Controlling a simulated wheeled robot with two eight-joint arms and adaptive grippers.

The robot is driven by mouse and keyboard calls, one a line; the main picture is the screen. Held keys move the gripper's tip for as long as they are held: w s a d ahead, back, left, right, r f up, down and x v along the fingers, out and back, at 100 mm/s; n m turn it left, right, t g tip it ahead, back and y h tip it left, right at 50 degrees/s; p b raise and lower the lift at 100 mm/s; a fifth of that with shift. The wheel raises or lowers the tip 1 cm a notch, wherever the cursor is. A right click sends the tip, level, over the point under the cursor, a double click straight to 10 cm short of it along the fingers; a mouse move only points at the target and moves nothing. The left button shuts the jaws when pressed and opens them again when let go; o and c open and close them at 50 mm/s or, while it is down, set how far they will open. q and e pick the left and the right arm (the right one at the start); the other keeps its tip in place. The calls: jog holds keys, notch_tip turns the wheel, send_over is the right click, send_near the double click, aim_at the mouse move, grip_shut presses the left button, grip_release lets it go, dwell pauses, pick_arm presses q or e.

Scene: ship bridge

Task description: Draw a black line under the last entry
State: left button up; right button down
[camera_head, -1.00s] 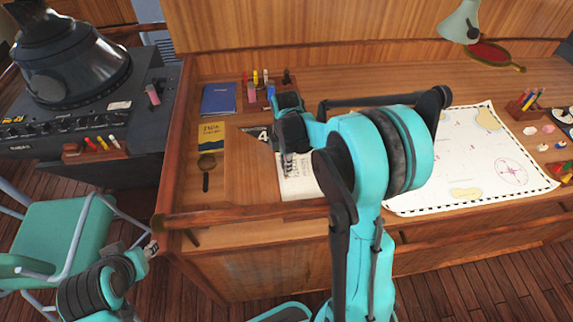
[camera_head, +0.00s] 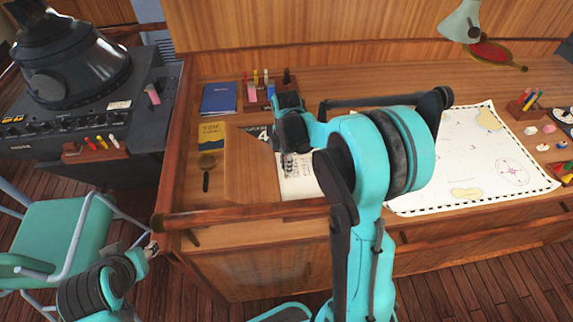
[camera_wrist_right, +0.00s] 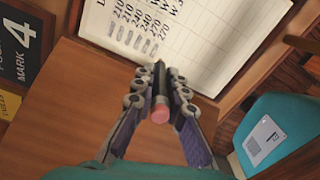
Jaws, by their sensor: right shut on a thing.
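The log page (camera_wrist_right: 195,35) is a white sheet with ruled columns and printed figures; in the head view it shows partly (camera_head: 297,185) behind my right arm. My right gripper (camera_wrist_right: 158,92) is shut on a dark marker (camera_wrist_right: 160,88) with a pink end, and it also shows in the head view (camera_head: 287,150). The marker's far end points at the page's near edge, below the last figures; I cannot tell whether it touches. My left gripper (camera_head: 151,249) is low at the left, away from the desk, too small to read.
A wooden board (camera_head: 250,178) lies left of the page. A blue book (camera_head: 219,99), a yellow book (camera_head: 212,134) and a magnifier (camera_head: 206,170) lie further left. Markers stand in a rack (camera_head: 256,103) behind. A chart (camera_head: 465,150) covers the right side.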

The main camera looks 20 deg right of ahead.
jog(key=shift+f+b, duration=0.4)
jog(key=shift+f, duration=0.1)
dwell(0.8)
dwell(1.7)
jog(key=shift+d, duration=0.15)
dwell(0.4)
jog(key=shift+s+d, duration=0.2)
jog(key=shift+d, duration=0.2)
jog(key=shift+s+d+b, duration=0.15)
jog(key=shift+d+b, duration=0.15)
jog(key=shift+d, duration=0.2)
jog(key=shift+d, duration=0.1)
jog(key=shift+s+d, duration=0.15)
jog(key=shift+d, duration=0.3)
jog(key=shift+d, duration=0.15)
dwell(0.3)
